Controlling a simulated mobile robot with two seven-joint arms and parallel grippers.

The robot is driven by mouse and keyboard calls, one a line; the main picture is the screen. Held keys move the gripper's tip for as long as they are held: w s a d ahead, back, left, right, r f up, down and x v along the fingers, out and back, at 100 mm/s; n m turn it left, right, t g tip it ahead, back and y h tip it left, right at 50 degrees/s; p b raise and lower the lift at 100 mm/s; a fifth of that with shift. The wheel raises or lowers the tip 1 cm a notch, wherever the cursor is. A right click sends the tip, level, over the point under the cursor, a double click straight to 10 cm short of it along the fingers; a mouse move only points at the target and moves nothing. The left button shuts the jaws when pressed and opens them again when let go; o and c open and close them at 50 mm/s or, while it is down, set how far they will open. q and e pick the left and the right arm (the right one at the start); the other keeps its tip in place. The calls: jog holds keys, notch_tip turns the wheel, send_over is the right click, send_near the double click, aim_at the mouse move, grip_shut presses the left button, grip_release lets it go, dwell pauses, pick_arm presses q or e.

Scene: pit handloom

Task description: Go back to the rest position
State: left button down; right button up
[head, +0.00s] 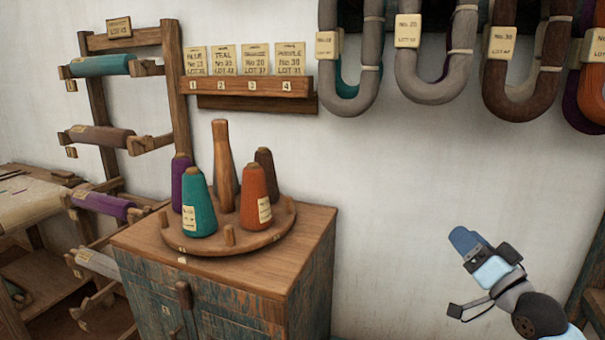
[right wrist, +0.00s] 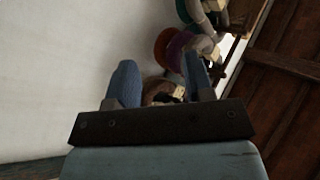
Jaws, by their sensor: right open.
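My right gripper (head: 466,241) is at the lower right of the head view, in front of the bare white wall and well to the right of the cabinet. Its blue fingers also show in the right wrist view (right wrist: 161,80), spread apart with a gap between them. Nothing is held between them. It touches nothing that I can see. My left gripper does not show in either view.
A wooden cabinet (head: 258,275) carries a round peg tray (head: 242,245) with teal (head: 199,205), orange (head: 258,196), purple and brown yarn cones. A spool rack (head: 174,85) stands left. Labelled skeins (head: 434,88) hang along the wall top. The wall between cabinet and gripper is clear.

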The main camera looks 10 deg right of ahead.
jog(key=s+a+f+n+g, duration=0.1)
jog(key=s+a+f+g, duration=0.2)
jog(key=f, duration=0.4)
jog(key=s+a+f+n, duration=0.1)
jog(key=s+a+f, duration=0.25)
jog(key=f, duration=0.45)
jog(key=s+a+f+n+g, duration=0.1)
jog(key=s+a+f+g, duration=0.15)
jog(key=a+f, duration=0.35)
jog(key=s+a+f+n+g+h, duration=0.1)
jog(key=s+a+f+n+g, duration=0.1)
jog(key=s+a+f, duration=0.35)
jog(key=s+a+f+n+g, duration=0.1)
jog(key=s+a+f+g, duration=0.15)
jog(key=s+f, duration=0.55)
pick_arm(q)
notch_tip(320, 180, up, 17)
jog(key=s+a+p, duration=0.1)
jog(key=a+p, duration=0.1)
jog(key=p, duration=2.5)
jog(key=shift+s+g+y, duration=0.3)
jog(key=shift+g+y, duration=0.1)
pick_arm(e)
notch_tip(320, 180, up, 18)
jog(key=s+d+h, duration=0.1)
jog(key=d, duration=0.1)
jog(key=shift+s+d+r, duration=0.15)
jog(key=shift+s+r, duration=0.05)
jog(key=shift+s, duration=0.1)
